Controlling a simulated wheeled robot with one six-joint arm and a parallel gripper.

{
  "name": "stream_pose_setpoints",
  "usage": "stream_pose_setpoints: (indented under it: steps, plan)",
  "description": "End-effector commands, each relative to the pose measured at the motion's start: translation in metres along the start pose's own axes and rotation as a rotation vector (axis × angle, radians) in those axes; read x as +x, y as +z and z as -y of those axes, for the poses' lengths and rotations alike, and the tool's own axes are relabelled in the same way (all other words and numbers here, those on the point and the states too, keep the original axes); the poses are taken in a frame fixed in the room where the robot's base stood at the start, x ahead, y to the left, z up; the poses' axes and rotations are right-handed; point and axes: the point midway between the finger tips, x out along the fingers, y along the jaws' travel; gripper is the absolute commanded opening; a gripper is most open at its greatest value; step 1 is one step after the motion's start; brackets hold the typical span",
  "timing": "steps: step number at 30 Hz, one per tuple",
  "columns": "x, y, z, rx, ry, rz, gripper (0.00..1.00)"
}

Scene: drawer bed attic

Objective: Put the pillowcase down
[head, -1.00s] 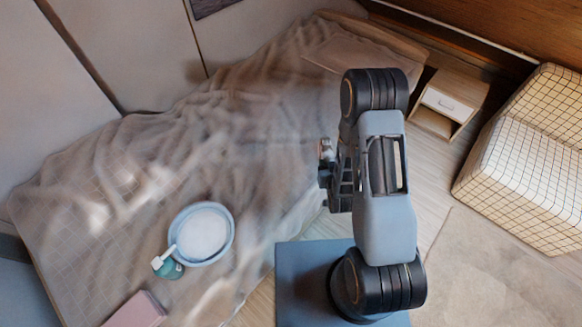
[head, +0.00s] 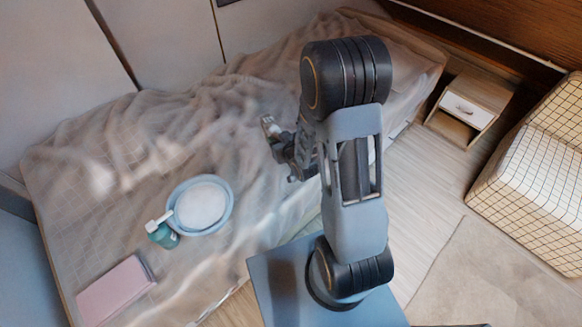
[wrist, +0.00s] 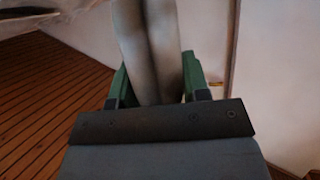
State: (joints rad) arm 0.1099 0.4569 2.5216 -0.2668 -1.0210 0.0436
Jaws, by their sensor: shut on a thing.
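In the wrist view my gripper (wrist: 158,82) has its green fingers on either side of a grey-beige, fold-like thing (wrist: 148,40), which looks like the pillowcase. It is shut on it, and the thing runs up out of the frame. In the head view my gripper (head: 270,136) is over the middle of the bed, left of my arm. Little of what it holds shows there, and I cannot tell whether it touches the bed.
The bed (head: 105,140) has a rumpled beige cover. On it are a blue basin (head: 229,219), a teal bottle (head: 163,235) and a flat pink thing (head: 115,291). A nightstand (head: 490,92) and checked armchair (head: 535,165) stand right. The bed's far part looks clear.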

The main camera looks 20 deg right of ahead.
Motion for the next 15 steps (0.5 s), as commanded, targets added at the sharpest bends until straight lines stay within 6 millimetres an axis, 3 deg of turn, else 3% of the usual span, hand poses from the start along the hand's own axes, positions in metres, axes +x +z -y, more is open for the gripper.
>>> stream_pose_setpoints:
  steps: [2,8,15]
  plan:
    - [0.004,0.001,-0.007,-0.028,-0.045,-0.016,0.31]
    - [-0.017,-0.008,-0.017,-0.088,-0.183,-0.01,0.31]
    - [-0.056,0.019,-0.03,-0.125,-0.279,-0.007,0.31]
